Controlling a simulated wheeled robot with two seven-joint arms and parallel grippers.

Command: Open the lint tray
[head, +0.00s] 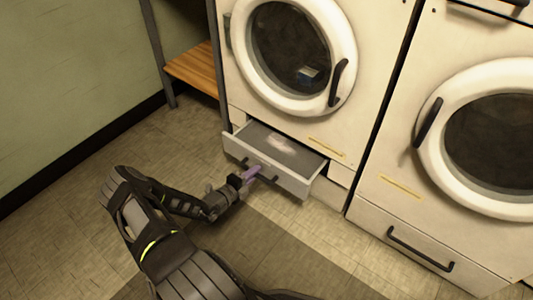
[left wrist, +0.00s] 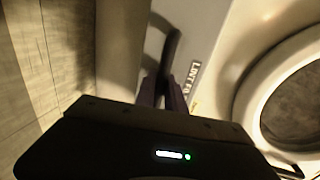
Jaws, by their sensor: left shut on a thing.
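The lint tray (head: 296,181) is a pale drawer low in the left machine, in the head view. It stands pulled out, with its grey inside and a whitish patch of lint showing. My left gripper (head: 251,174) is at the tray's front, shut on its dark bar handle (head: 270,179). In the left wrist view the handle (left wrist: 171,52) runs up from between the fingers (left wrist: 162,93). A label beginning "LINT" (left wrist: 193,80) shows beside it on the tray's front. The gripper's body hides the lower part of that view. My right gripper is out of view.
The left machine's round door (head: 290,50) is above the tray, closed. A second machine (head: 455,170) stands at the right with its own closed lower drawer (head: 420,246). A wooden shelf (head: 193,68) is at the left. The tiled floor before the tray is clear except for my arm.

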